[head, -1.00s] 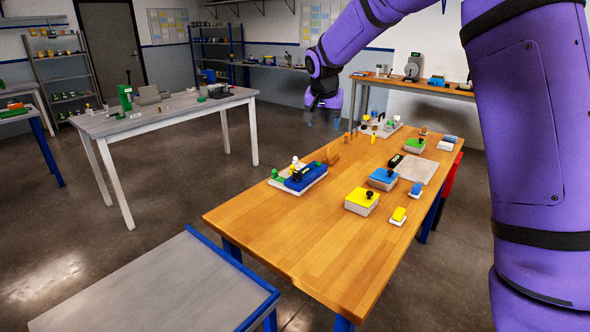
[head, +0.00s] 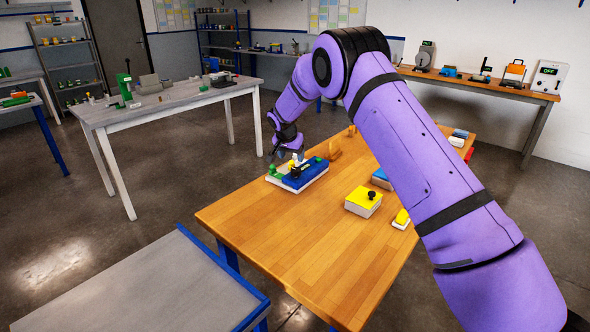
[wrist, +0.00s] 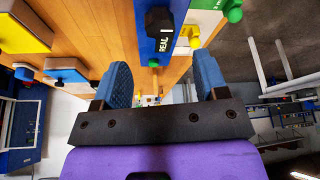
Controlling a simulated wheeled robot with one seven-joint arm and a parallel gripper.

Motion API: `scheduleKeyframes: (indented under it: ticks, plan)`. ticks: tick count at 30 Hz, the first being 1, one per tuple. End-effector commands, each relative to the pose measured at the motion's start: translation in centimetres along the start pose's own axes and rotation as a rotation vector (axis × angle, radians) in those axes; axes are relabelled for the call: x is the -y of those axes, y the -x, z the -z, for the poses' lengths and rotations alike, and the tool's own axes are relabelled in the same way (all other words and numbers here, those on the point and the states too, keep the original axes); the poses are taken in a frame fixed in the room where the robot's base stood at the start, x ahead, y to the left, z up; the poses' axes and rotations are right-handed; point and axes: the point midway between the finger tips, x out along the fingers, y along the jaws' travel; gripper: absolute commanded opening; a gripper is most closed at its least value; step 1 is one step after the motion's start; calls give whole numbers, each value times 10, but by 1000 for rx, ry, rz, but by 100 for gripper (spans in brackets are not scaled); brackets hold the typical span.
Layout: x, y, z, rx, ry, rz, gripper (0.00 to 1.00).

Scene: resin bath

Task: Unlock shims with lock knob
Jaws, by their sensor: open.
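A white-based fixture (head: 312,181) with a blue block (head: 306,177) on top stands at the left edge of the wooden table. It carries a black piece, a green knob (head: 272,170) and a small yellow and white post. In the wrist view the black piece (wrist: 159,22) bears a "REAL" label, with the yellow piece (wrist: 191,36) and the green knob (wrist: 232,12) beside it. Which part is the lock knob I cannot tell, and no shims can be made out. My gripper (wrist: 160,63) is open and empty, close to the fixture; it also shows in the head view (head: 286,152).
An orange-brown wooden piece (head: 334,150) stands behind the fixture. The table's near part (head: 290,240) is clear. My arm hides much of the table's right side.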

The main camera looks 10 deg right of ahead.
Motion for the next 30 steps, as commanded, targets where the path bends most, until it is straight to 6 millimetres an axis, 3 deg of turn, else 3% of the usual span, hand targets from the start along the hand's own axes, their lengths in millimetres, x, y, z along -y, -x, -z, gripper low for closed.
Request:
scheduleKeyframes:
  ticks: [6, 13, 27, 30]
  plan:
    - [-1, -42, 0, 1, 1, -3, 67]
    - [-1, -73, 0, 1, 0, -1, 67]
    - [-1, -85, 0, 0, 0, -1, 67]
    - [-1, -85, 0, 0, 0, -1, 46]
